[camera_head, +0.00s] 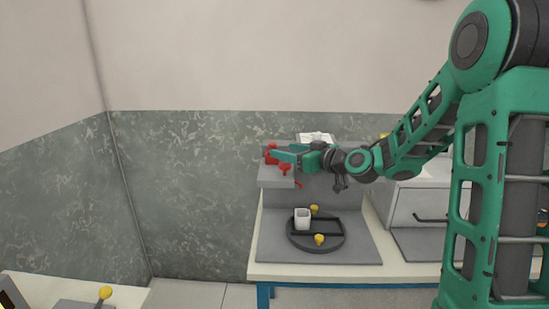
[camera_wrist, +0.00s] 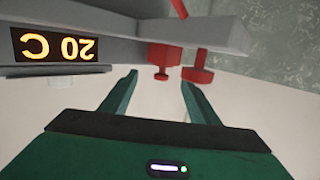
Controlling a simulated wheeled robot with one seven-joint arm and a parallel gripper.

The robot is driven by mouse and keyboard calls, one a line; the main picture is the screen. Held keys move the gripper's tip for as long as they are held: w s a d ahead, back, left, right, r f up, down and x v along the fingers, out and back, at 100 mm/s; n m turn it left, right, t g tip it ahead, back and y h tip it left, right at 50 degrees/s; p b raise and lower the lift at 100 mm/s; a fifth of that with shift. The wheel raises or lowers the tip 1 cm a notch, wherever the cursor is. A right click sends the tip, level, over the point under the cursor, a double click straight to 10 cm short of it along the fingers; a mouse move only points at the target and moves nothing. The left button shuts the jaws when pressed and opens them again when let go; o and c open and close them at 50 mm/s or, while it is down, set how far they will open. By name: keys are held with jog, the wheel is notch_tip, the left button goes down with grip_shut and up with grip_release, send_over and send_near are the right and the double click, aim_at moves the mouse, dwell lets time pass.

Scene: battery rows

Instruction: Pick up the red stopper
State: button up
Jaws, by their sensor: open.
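Several red parts show at a grey shelf, and I cannot tell for certain which is the red stopper. In the head view red pieces (camera_head: 271,154) sit at the shelf's left end, partly hidden by my gripper. My gripper (camera_head: 280,154) is at that end, pointing left. In the wrist view my gripper (camera_wrist: 158,79) has its fingers apart with nothing held. Contact with the red parts cannot be told.
The grey shelf (camera_head: 272,181) carries a display reading 20 C (camera_wrist: 60,47), upside down in the wrist view. Below stands a dark round tray (camera_head: 338,243) with a white cup (camera_head: 302,219) and yellow knobs (camera_head: 319,239). A grey box (camera_head: 416,205) is at right.

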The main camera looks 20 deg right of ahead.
jog(key=x, duration=0.4)
jog(key=shift+a+f, duration=0.1)
jog(key=shift+a, duration=0.15)
jog(key=c, duration=1.1)
